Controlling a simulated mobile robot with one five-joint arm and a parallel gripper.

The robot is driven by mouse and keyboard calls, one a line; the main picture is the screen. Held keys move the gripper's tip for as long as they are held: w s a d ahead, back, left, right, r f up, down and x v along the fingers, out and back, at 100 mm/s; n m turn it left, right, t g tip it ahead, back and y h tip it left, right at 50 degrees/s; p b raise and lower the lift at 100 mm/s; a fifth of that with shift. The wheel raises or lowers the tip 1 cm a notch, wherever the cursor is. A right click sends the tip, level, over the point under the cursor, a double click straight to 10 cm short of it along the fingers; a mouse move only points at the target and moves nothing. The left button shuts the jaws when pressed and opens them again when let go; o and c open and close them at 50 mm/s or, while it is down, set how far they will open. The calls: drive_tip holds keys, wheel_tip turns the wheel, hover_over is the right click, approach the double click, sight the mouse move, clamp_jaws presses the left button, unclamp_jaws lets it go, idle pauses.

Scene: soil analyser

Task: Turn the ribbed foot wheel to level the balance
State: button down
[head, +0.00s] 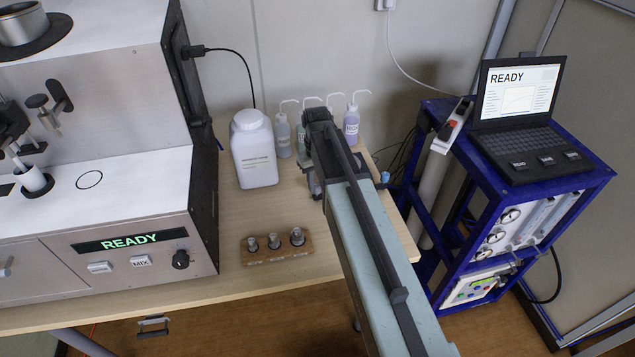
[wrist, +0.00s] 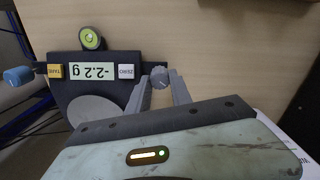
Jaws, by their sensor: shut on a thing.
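The balance (wrist: 120,62) shows in the wrist view as a dark body with a round pale pan (wrist: 95,112). Its display (wrist: 103,72) appears upside down and reads -2.2 g. A round green bubble level (wrist: 91,39) sits at its edge; the bubble's exact place is too small to tell. A grey foot wheel (wrist: 160,77) stands at one side, between the fingertips of my gripper (wrist: 161,86), which is shut on it. A blue foot wheel (wrist: 18,76) is at the opposite side and also shows in the head view (head: 385,177). My arm hides most of the balance in the head view.
A white jug (head: 254,150) and several wash bottles (head: 351,124) stand behind on the bench. A wooden block with small vials (head: 276,254) lies in front. The analyser (head: 110,220) is at left, a blue cart with a laptop (head: 520,110) at right.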

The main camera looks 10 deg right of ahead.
sight(317, 185)
drive_tip(key=shift+n, duration=0.3)
drive_tip(key=c, duration=1.2)
unclamp_jaws()
drive_tip(key=shift+o, duration=0.2)
wheel_tip(317, 185, up, 8)
drive_tip(key=p, duration=0.7)
drive_tip(key=shift+f+p, duration=0.15)
drive_tip(key=shift+p, duration=0.2)
wheel_tip(317, 185, up, 6)
drive_tip(key=p, duration=0.6)
